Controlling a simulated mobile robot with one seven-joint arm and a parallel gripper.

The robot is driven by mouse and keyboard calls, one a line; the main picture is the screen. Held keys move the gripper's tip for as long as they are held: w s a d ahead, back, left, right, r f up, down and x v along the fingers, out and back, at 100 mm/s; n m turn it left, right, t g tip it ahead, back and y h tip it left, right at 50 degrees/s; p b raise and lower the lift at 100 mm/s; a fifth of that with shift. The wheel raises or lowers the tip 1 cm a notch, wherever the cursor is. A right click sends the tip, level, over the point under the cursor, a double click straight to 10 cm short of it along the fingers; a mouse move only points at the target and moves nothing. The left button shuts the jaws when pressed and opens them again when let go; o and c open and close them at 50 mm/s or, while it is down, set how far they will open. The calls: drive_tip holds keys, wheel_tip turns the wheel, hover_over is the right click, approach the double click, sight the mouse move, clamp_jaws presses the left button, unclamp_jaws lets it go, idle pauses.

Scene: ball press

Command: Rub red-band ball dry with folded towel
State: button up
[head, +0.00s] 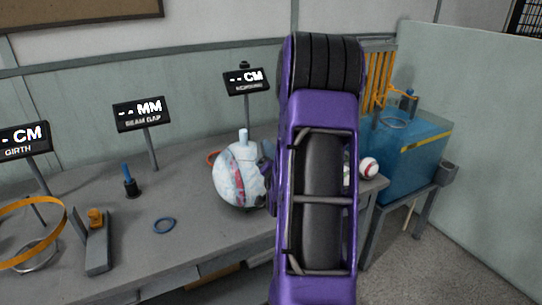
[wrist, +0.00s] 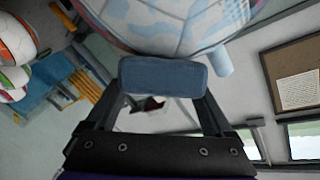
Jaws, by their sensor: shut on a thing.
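The red-band ball (head: 238,182) is white with pale blue panels and a red band. It sits on the grey bench, left of my purple arm, with a pale peg (head: 243,136) showing at its top. In the wrist view the ball (wrist: 175,22) fills the top edge. My gripper (wrist: 163,90) is shut on the folded towel (wrist: 163,76), a blue-grey pad across the fingertips. The towel is right at the ball's surface; I cannot tell whether it touches. In the head view the arm hides most of the gripper and towel.
A white ball with red marks (head: 368,168) lies right of my arm, near a blue tank (head: 415,150). The front middle of the bench is clear.

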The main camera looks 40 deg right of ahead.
drive_tip(key=shift+w+d, duration=0.3)
drive_tip(key=shift+d, duration=0.25)
drive_tip(key=shift+w+d, duration=0.25)
drive_tip(key=shift+d, duration=0.3)
drive_tip(key=shift+s+a, duration=0.35)
drive_tip(key=shift+a, duration=0.35)
drive_tip(key=shift+s+a, duration=0.35)
drive_tip(key=shift+a, duration=0.3)
drive_tip(key=s+d+r+p, duration=0.1)
drive_tip(key=s+d+r, duration=0.1)
drive_tip(key=s+r, duration=0.1)
drive_tip(key=shift+s+r, duration=0.35)
drive_tip(key=shift+r, duration=0.35)
drive_tip(key=shift+a, duration=0.1)
